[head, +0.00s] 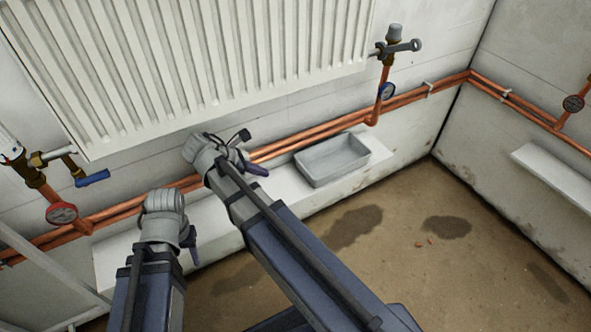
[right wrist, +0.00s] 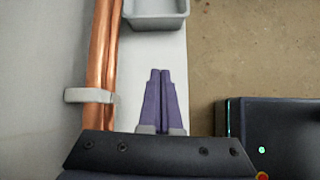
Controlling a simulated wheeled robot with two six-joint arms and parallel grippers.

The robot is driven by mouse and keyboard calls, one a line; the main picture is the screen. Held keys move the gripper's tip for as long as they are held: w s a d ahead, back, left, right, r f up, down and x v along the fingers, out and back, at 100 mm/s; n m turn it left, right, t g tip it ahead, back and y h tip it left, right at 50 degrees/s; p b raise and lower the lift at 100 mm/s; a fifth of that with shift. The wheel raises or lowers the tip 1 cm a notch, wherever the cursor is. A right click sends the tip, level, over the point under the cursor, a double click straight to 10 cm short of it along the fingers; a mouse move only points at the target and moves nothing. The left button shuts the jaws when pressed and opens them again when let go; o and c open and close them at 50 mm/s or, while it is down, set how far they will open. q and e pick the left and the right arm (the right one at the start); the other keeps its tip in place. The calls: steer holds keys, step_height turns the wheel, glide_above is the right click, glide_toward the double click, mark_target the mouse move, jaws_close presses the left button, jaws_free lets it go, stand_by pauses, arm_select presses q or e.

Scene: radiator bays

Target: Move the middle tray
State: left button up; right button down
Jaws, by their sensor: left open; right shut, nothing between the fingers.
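A grey open tray (head: 345,171) sits upright on a white wall shelf (head: 284,187) under the radiator. Its near end also shows at the top of the right wrist view (right wrist: 155,22). It looks empty in the head view. My right gripper (head: 257,169) is over the shelf, to the left of the tray and apart from it. In the right wrist view its purple fingers (right wrist: 161,74) are shut together with nothing between them, pointing toward the tray. My left gripper (head: 192,247) is further left, by the shelf's front edge; it is open and partly hidden by its wrist.
Copper pipes (head: 282,149) run along the wall just behind the shelf, below the white radiator (head: 200,60). Another shelf (head: 556,172) is on the right wall. The shelf between right gripper and tray is clear.

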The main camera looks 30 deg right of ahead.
mark_target(304, 170)
steer(key=shift+n+h, duration=0.3)
steer(key=shift+n, duration=0.4)
steer(key=b+x, duration=0.2)
steer(key=x, duration=0.1)
steer(key=b+x, duration=0.3)
steer(key=x, duration=0.1)
steer(key=w+b+x, duration=0.1)
steer(key=b+x, duration=0.1)
steer(key=x, duration=0.1)
steer(key=shift+d+r, duration=0.15)
steer(key=shift+d, duration=0.3)
steer(key=d, duration=0.3)
steer(key=shift+w+d+r, duration=0.1)
steer(key=shift+r, duration=0.05)
steer(key=shift+d, duration=0.6)
steer(key=shift+d, duration=0.1)
steer(key=d, duration=0.7)
steer(key=shift+w+d, duration=0.25)
steer(key=shift+d, duration=0.05)
